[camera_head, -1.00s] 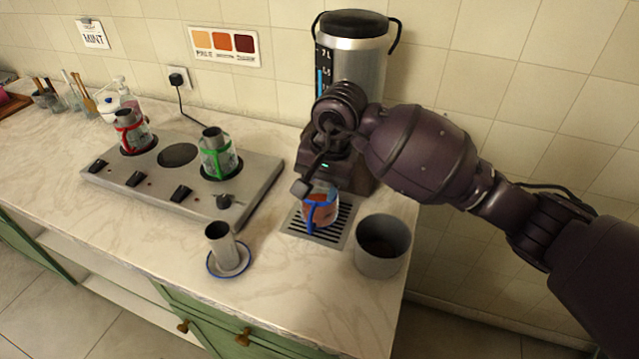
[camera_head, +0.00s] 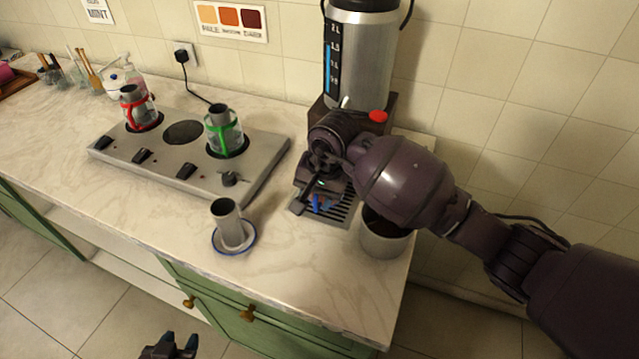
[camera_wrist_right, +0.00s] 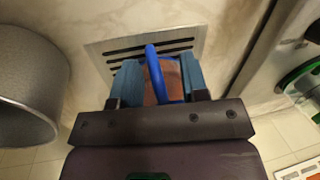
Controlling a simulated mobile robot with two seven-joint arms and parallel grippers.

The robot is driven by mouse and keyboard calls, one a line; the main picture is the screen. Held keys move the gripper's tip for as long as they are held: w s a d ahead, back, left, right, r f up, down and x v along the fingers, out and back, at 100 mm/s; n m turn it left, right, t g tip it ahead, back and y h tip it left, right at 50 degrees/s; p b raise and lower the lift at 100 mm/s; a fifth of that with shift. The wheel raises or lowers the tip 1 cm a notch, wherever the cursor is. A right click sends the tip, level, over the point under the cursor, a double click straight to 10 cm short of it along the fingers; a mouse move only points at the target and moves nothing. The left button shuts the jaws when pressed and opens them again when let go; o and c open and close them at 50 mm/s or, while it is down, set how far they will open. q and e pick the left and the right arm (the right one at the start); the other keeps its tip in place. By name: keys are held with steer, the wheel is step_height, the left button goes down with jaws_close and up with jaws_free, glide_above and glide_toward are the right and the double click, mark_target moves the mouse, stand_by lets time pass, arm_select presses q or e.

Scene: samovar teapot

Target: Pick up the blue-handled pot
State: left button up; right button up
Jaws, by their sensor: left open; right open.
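The blue-handled pot (camera_head: 324,203) stands on the slotted drip tray (camera_head: 346,207) of the samovar, mostly hidden by my right arm in the head view. In the right wrist view its blue handle (camera_wrist_right: 155,72) rises between the blue fingers of my right gripper (camera_wrist_right: 161,76), with the pot's reddish-brown body behind. My right gripper is open, one finger on each side of the handle; I cannot tell whether they touch it. It also shows in the head view (camera_head: 311,197). My left gripper (camera_head: 172,347) is open and empty, low in front of the green cabinet.
A grey open bin (camera_head: 384,245) stands just right of the drip tray. The samovar (camera_head: 361,60) rises behind. A metal cup (camera_head: 228,222) sits on a blue-rimmed saucer to the left. A hotplate (camera_head: 255,178) holds red- and green-handled pots.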

arm_select(q)
steer(key=shift+w+r, duration=0.1)
arm_select(e)
steer(key=shift+a+f, duration=0.1)
steer(key=shift+f, duration=0.35)
steer(key=shift+c, duration=0.5)
jaws_close()
arm_select(q)
steer(key=shift+s+f, duration=0.4)
steer(key=shift+s, duration=0.15)
